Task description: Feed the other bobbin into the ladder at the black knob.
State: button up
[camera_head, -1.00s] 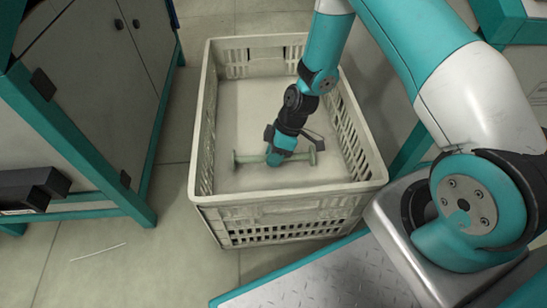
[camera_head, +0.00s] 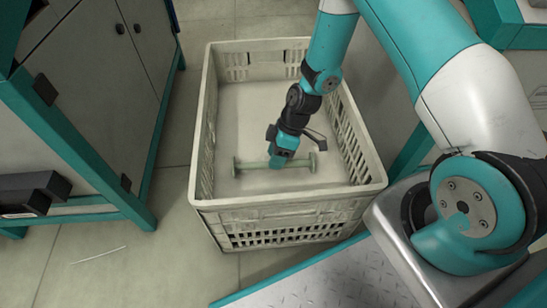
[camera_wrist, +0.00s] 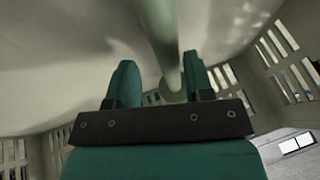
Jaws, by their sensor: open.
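A pale green bobbin (camera_head: 302,164), a slim rod with a round flange at each end, lies crosswise in the grey crate (camera_head: 285,205). My gripper (camera_head: 278,163) reaches down into the crate at the bobbin's middle and hides that part of the rod. In the wrist view, the two teal fingers stand apart, and the green rod (camera_wrist: 158,38) shows between and beyond them. My gripper is open; whether a finger touches the rod I cannot tell.
The crate's slatted walls stand close around my gripper. A grey cabinet with a teal frame (camera_head: 75,140) stands at the left, with a dark box (camera_head: 32,192) on it. Bare floor (camera_head: 110,270) shows at the lower left.

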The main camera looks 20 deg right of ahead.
jog(key=p+v, duration=0.9)
jog(key=v, duration=0.7)
jog(key=s+a+r+m+p, duration=0.15)
jog(key=a+r, duration=0.25)
jog(key=r, duration=0.6)
jog(key=s+a+r+m+p, duration=0.15)
jog(key=a+r, duration=0.25)
jog(key=r, duration=0.7)
jog(key=s+a+r+m+t+h+p, duration=0.1)
jog(key=s+a+r+m+p, duration=0.25)
jog(key=s+r, duration=1.4)
notch_tip(320, 180, up, 36)
jog(key=p, duration=3.6)
jog(key=shift+a+p, duration=0.35)
jog(key=shift+p, duration=0.05)
jog(key=shift+c, duration=0.5)
jog(key=shift+d, duration=0.15)
